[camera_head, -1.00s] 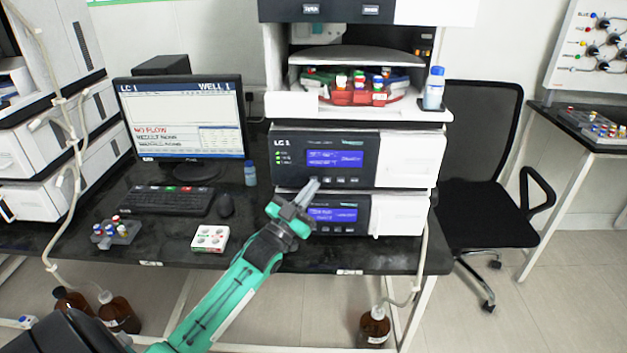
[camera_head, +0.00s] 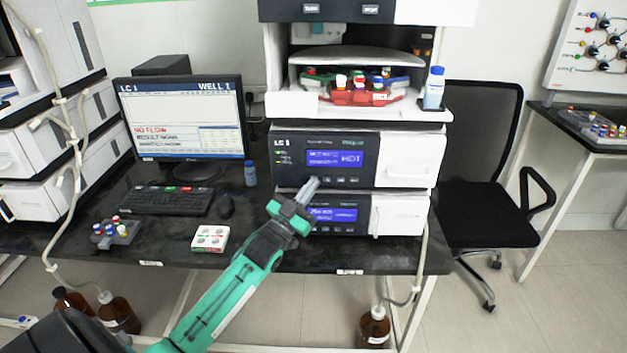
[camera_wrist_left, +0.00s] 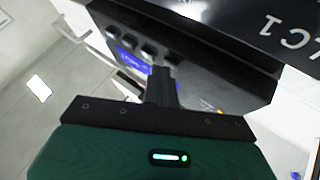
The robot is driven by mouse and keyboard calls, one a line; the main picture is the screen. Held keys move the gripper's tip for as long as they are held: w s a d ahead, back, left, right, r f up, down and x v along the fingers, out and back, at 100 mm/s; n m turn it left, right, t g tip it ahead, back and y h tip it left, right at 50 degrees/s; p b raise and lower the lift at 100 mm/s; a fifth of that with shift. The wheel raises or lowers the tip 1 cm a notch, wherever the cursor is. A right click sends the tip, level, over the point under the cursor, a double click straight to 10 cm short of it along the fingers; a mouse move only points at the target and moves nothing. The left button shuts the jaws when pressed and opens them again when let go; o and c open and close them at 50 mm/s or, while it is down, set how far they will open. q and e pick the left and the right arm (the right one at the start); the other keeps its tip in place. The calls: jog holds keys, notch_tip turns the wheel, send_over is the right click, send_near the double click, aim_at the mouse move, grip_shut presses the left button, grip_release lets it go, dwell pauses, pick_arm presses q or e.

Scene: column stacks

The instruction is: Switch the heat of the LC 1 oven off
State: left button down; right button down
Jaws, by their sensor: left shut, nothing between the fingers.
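The LC 1 oven (camera_head: 404,157) is the upper of two stacked units with dark front panels on the bench. Its blue display (camera_head: 334,159) shows large text on the right that looks like "HEAT". A row of small buttons (camera_head: 341,180) runs below the display. My left gripper (camera_head: 312,186) is shut and empty, its fingertips in front of the left end of this row. Contact cannot be told. My right gripper is not in view.
The lower unit (camera_head: 398,215) sits directly beneath, with its own blue display. A vial tray and a bottle (camera_head: 434,90) stand above. A monitor (camera_head: 182,118), keyboard (camera_head: 158,201), mouse (camera_head: 226,206) and white box (camera_head: 210,239) are to the left.

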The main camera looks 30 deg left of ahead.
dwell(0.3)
pick_arm(q)
jog(key=shift+s+d+p, duration=0.4)
jog(key=shift+s+d, duration=0.05)
jog(key=shift+s, duration=0.25)
jog(key=s+d, duration=0.1)
jog(key=s+p, duration=0.1)
jog(key=s, duration=0.1)
jog(key=s+d+p, duration=0.1)
jog(key=shift+s+d, duration=0.15)
jog(key=shift+d, duration=0.15)
dwell(0.6)
